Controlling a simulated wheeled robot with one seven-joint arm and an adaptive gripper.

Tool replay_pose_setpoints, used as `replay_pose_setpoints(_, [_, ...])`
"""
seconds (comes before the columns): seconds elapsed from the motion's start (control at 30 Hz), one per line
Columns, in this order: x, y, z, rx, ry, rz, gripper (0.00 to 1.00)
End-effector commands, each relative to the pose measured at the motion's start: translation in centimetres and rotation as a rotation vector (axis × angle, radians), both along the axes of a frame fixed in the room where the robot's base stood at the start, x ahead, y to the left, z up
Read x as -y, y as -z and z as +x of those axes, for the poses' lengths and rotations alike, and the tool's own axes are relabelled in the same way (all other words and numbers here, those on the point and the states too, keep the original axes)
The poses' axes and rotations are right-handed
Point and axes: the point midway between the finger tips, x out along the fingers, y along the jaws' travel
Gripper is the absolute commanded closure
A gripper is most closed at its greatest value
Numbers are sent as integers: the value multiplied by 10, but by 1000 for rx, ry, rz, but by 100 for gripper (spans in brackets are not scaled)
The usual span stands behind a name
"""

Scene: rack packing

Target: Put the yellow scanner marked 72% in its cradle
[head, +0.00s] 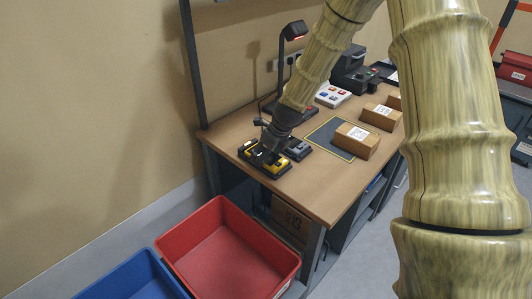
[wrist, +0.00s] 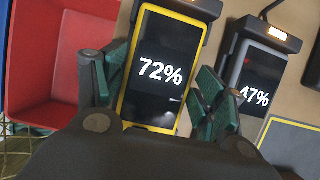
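The yellow-framed scanner (wrist: 158,70) shows 72% on its dark screen in the wrist view.
A grey scanner (wrist: 258,78) marked 47% sits in a cradle just right, close to my right finger. A red bin (head: 222,252) and a blue bin (head: 135,280) stand below the table (head: 310,188). Brown boxes (head: 357,141) lie further right by a dark mat (head: 328,137).

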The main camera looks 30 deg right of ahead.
Motion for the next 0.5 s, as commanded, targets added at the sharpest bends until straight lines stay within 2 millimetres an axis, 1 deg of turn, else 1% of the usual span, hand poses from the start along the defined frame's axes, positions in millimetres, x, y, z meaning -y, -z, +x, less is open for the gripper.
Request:
replay_pose_setpoints(0.07, [0,0,0,0,0,0,13])
replay_pose_setpoints(0.37, [0,0,0,0,-1,0,13])
replay_pose_setpoints(0.5, [0,-5,0,0,-1,0,13])
